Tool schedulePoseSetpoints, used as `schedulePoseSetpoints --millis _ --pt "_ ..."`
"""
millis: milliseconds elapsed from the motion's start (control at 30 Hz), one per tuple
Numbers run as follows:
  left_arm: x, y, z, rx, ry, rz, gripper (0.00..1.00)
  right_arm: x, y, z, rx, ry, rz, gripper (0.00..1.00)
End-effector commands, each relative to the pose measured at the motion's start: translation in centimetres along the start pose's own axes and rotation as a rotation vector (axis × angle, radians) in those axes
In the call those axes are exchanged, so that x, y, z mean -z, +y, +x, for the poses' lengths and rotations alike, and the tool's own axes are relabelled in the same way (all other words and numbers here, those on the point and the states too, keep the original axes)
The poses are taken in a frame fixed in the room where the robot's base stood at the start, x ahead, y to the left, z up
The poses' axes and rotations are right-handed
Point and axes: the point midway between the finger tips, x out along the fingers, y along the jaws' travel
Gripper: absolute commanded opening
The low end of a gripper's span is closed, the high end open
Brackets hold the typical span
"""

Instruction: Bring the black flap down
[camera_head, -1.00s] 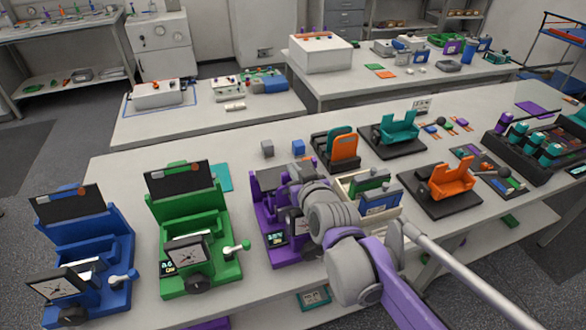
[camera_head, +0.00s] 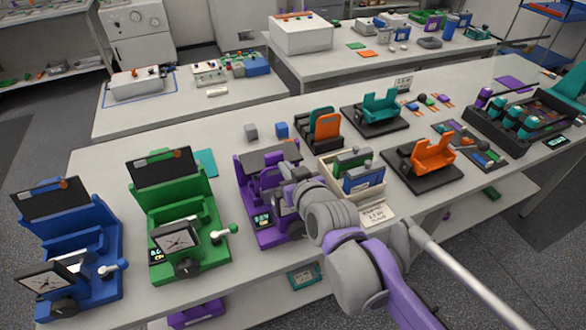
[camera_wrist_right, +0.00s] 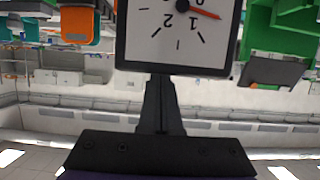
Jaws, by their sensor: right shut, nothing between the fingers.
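The purple cycler (camera_head: 262,217) stands in front of my right arm. Its black flap (camera_head: 272,154) lies low and nearly flat across the top, unlike the raised flaps on the green cycler (camera_head: 206,240) and blue cycler (camera_head: 100,245). My right gripper (camera_wrist_right: 160,85) is shut and empty. In the right wrist view, its dark fingers point at a dial gauge (camera_wrist_right: 178,35) that appears upside down; whether they touch it I cannot tell. In the head view my right wrist hides the fingertips and part of the purple cycler's front. My left gripper is not in view.
A cream tray (camera_head: 372,194) with green and blue modules is right of the purple cycler. An orange and teal holder (camera_head: 326,130) stands behind it. The green cycler's raised flap (camera_head: 160,168) stands to the left.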

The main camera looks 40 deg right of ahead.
Motion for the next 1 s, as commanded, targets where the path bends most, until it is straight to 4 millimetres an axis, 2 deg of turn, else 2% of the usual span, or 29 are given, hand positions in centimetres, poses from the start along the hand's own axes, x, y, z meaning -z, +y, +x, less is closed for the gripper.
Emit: schedulePoseSetpoints --millis 200,400,600,1000 --pt "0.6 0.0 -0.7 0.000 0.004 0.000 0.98 1.0 -0.1 -3.4 -0.005 0.028 0.001 0.00" --pt "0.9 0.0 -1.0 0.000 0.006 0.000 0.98 1.4 -0.1 -5.4 -0.008 0.043 0.001 0.00" --pt "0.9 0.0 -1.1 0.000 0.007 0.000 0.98 1.5 -0.1 -6.1 -0.009 0.049 0.000 0.00" --pt "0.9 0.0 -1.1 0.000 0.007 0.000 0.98 1.6 -0.1 -6.1 -0.010 0.050 0.000 0.00"
